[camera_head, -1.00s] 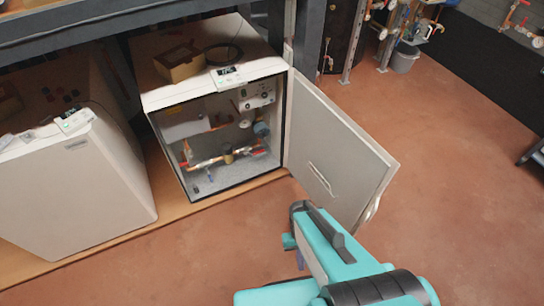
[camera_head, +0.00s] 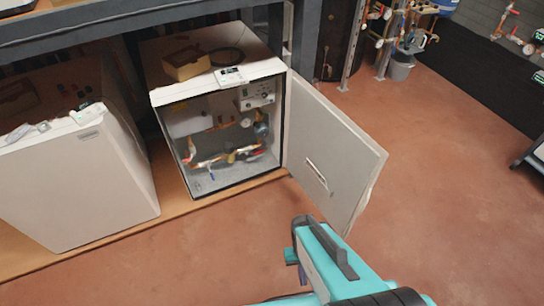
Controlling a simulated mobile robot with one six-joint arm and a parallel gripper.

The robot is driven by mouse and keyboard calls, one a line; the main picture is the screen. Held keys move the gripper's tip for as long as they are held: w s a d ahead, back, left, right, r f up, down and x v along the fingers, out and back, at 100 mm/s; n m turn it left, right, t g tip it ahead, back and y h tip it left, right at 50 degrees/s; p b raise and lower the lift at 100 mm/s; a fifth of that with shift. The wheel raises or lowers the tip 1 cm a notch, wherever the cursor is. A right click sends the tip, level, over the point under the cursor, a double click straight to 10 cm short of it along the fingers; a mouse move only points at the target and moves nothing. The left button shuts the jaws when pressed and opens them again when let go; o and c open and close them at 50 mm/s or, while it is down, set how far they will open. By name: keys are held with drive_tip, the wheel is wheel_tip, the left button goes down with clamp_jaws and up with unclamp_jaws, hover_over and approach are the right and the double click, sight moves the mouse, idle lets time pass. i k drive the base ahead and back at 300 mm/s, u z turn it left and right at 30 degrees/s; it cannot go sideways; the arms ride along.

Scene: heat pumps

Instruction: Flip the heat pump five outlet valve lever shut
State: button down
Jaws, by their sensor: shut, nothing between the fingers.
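An open heat pump cabinet (camera_head: 220,189) stands on a wooden platform under a dark frame. Inside are copper pipes (camera_head: 209,162) with a brass fitting (camera_head: 231,157) and small valve parts. A small blue lever-like piece (camera_head: 211,171) hangs below the pipe at the left. A small reddish piece shows near the right end of the pipe. Which one is the outlet lever, and its exact angle, is too small to tell. My teal arm (camera_head: 330,262) is at the bottom, in front of the cabinet and well apart from the pipes. My gripper's fingers do not show.
The cabinet's white door (camera_head: 328,150) is swung open to the right, between the cabinet and the open floor. A closed white unit (camera_head: 75,190) stands at the left. Reddish floor (camera_head: 440,160) is clear to the right. A cardboard box (camera_head: 186,65) lies on the cabinet top.

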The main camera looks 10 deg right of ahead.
sight(262, 151)
drive_tip(key=k, duration=0.3)
drive_tip(key=u, duration=0.15)
drive_tip(key=i, duration=0.95)
drive_tip(key=u, duration=4.3)
drive_tip(key=i, duration=0.1)
drive_tip(key=z, duration=2.85)
